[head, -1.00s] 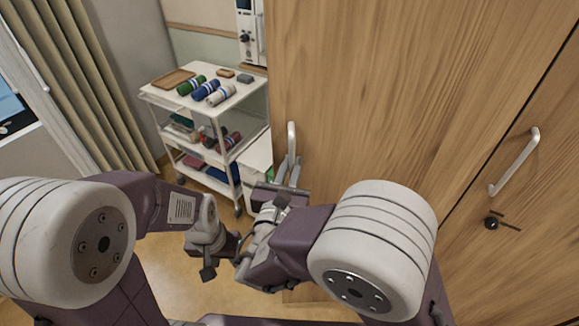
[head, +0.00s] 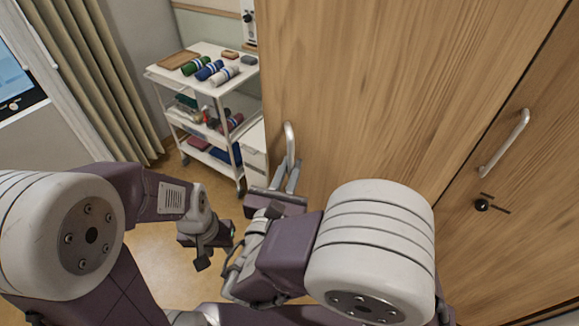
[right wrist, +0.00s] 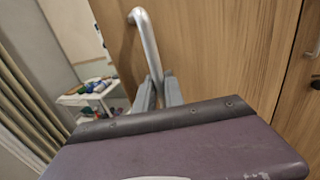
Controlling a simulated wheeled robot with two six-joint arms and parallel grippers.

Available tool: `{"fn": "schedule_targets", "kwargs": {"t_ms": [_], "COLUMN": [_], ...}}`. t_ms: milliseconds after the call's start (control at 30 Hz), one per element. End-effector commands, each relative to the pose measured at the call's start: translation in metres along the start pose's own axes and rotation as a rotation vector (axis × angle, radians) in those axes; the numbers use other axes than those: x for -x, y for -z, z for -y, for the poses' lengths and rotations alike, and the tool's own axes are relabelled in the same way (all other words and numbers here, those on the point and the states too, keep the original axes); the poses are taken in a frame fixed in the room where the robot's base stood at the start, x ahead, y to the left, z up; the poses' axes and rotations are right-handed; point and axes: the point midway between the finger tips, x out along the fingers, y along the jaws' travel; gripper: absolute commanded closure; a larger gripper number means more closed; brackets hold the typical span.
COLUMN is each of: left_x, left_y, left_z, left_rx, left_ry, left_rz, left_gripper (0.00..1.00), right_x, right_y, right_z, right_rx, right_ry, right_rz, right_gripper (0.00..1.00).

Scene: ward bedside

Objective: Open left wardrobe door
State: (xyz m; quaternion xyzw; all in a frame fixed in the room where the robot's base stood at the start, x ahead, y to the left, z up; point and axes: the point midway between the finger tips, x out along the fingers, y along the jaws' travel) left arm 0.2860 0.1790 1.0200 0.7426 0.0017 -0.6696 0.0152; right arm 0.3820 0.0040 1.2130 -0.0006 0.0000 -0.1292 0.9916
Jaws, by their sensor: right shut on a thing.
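The left wardrobe door (head: 370,90) is light wood and fills the upper middle of the head view. Its pale metal bar handle (head: 289,140) stands near the door's left edge. My right gripper (head: 287,178) is shut on the lower part of this handle. The right wrist view shows the two fingers (right wrist: 160,92) around the lower end of the handle (right wrist: 146,38). I cannot tell whether the door stands ajar. My left gripper (head: 215,245) hangs low, left of the right one and apart from the door; its fingers are too unclear to judge.
The right wardrobe door (head: 530,190) has its own handle (head: 505,143) and a dark lock (head: 482,205). A white trolley (head: 205,90) with rolled towels stands left of the wardrobe. A curtain (head: 90,80) hangs at the far left. Bare floor (head: 160,262) shows below the trolley.

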Motion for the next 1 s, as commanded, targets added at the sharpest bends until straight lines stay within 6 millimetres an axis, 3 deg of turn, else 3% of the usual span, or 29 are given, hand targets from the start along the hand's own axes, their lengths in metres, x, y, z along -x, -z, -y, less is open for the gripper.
{"fn": "schedule_targets", "kwargs": {"t_ms": [67,100,133,167,533,1000], "left_x": [0.000,0.000,0.000,0.000,-0.002,-0.016], "left_y": [0.000,0.000,0.000,0.000,0.000,-0.002], "left_z": [0.000,0.000,0.000,0.000,0.000,0.000], "left_rx": [0.000,0.000,0.000,0.000,0.000,0.000], "left_ry": [0.000,0.000,0.000,0.000,0.000,0.000], "left_rz": [0.000,0.000,0.000,0.000,0.000,0.000], "left_gripper": [0.64,0.64,0.64,0.64,0.64,0.64], "right_x": [0.000,0.000,0.000,0.000,0.005,0.086], "right_y": [0.000,0.000,0.000,0.000,0.001,0.001], "right_z": [0.000,0.000,0.000,0.000,-0.001,0.000], "right_rx": [0.000,0.000,0.000,0.000,0.000,-0.001], "right_ry": [0.001,0.001,0.001,0.000,-0.002,-0.003], "right_rz": [0.001,0.001,0.001,0.001,0.000,0.000], "right_gripper": [1.00,0.75,0.67,0.65,0.65,0.65]}}
